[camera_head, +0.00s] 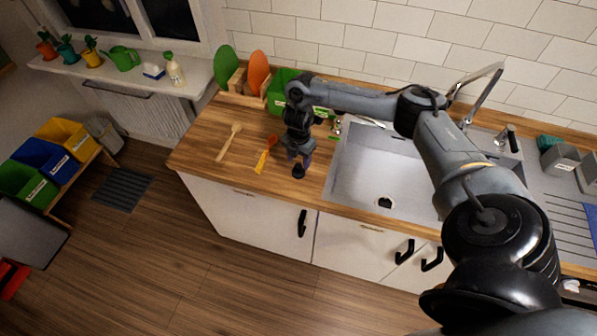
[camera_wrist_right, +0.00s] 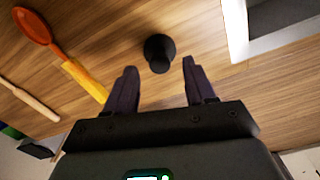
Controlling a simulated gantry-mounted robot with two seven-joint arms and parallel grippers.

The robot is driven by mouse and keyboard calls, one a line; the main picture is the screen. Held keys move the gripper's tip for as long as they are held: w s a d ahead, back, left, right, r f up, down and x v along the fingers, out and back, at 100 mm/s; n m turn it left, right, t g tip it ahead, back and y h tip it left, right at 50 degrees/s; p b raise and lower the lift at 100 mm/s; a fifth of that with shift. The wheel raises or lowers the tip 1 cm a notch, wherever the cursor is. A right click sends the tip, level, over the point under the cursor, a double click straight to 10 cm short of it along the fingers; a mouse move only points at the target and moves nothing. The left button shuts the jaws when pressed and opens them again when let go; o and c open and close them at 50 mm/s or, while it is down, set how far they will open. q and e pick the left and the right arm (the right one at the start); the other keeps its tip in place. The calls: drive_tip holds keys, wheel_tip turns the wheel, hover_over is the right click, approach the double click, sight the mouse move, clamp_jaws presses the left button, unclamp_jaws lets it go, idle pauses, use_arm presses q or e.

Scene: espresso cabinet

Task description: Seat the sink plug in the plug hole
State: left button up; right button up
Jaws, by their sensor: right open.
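The black sink plug (camera_head: 298,171) stands on the wooden counter left of the sink. It shows in the right wrist view (camera_wrist_right: 158,52) as a round dark disc with a knob. My right gripper (camera_head: 300,158) is above the counter close to the plug. In the right wrist view its fingers (camera_wrist_right: 159,68) are apart and empty, with the plug just beyond and between the tips. The plug hole (camera_head: 385,203) is a dark spot in the floor of the grey sink (camera_head: 350,175). My right arm covers the sink's right part. My left gripper is not in view.
A wooden spoon (camera_head: 229,143) and an orange-yellow spoon (camera_head: 265,154) lie left of the gripper. A green box (camera_head: 280,90) and a rack with boards (camera_head: 258,72) stand behind. The tap (camera_head: 480,90) rises behind the sink. The counter's front edge is close to the plug.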

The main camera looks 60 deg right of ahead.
sight(299, 165)
drive_tip(key=shift+a+f, duration=0.1)
drive_tip(key=shift+f, duration=2.1)
drive_tip(key=shift+c, duration=0.4)
clamp_jaws()
